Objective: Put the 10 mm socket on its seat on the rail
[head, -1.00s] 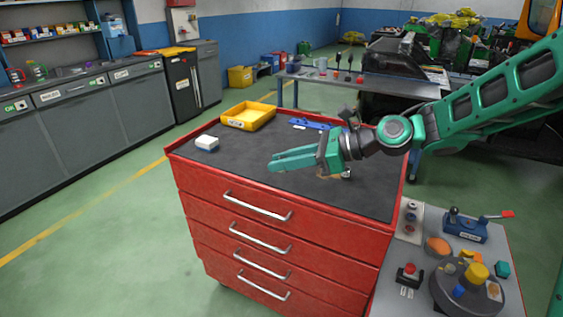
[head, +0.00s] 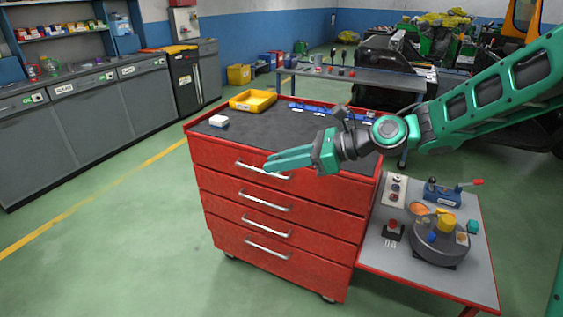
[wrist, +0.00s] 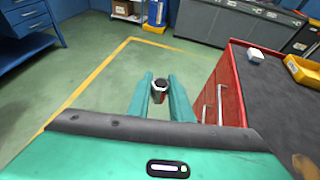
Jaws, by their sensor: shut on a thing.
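My gripper (head: 272,163) hangs in front of the red chest's upper front edge in the head view. In the wrist view its green fingers (wrist: 160,82) are shut on a small dark and silver socket (wrist: 159,90), with some red on its side. The socket cannot be made out in the head view, and its size mark cannot be read. The blue rail (head: 312,109) lies at the back of the chest's black top, right of the yellow tray. Its seats are too small to tell.
The red chest (head: 270,200) bears a yellow tray (head: 253,101) and a white box (head: 218,121). A grey side table (head: 380,255) with a lever box (head: 443,194) and round fixture (head: 440,242) stands at the right. Green floor is open at the left.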

